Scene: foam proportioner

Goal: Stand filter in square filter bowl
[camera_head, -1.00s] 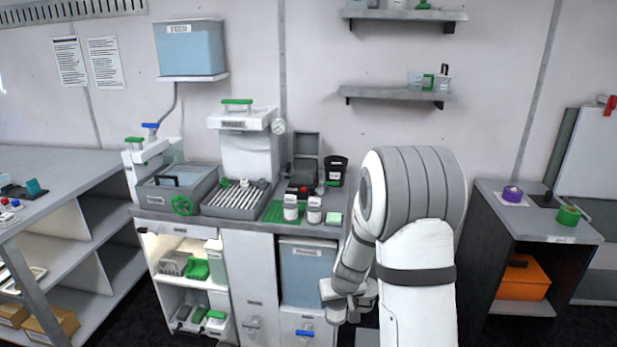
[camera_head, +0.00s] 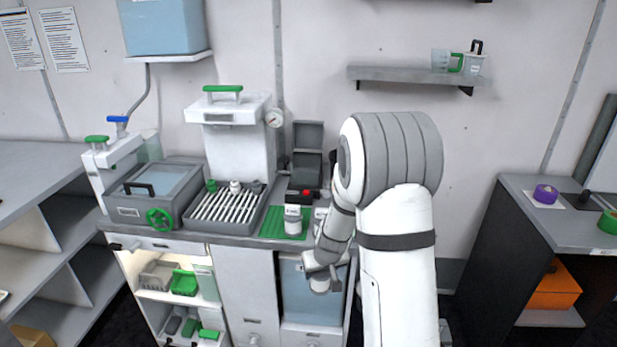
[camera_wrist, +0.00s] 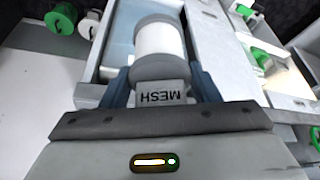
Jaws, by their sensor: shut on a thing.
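The filter is a white cylinder with grey ends and a tab marked MESH; in the wrist view the filter (camera_wrist: 160,42) is between my fingers. My gripper (camera_wrist: 163,88) is shut on its grey MESH end. In the head view my gripper (camera_head: 322,272) is low in front of the bench, before a blue square-sided vessel (camera_head: 302,300) in the right cabinet bay. This vessel looks like the square filter bowl, but I cannot be sure. In the wrist view its pale blue interior (camera_wrist: 122,35) shows behind the filter. I cannot tell whether the filter is inside its rim.
The bench above holds a grey tray of white rods (camera_head: 228,207), a lidded grey basin (camera_head: 150,195), a green mat (camera_head: 275,228) and a white jar (camera_head: 292,219). An open cabinet (camera_head: 175,285) stands left. A dark side unit (camera_head: 540,225) stands right.

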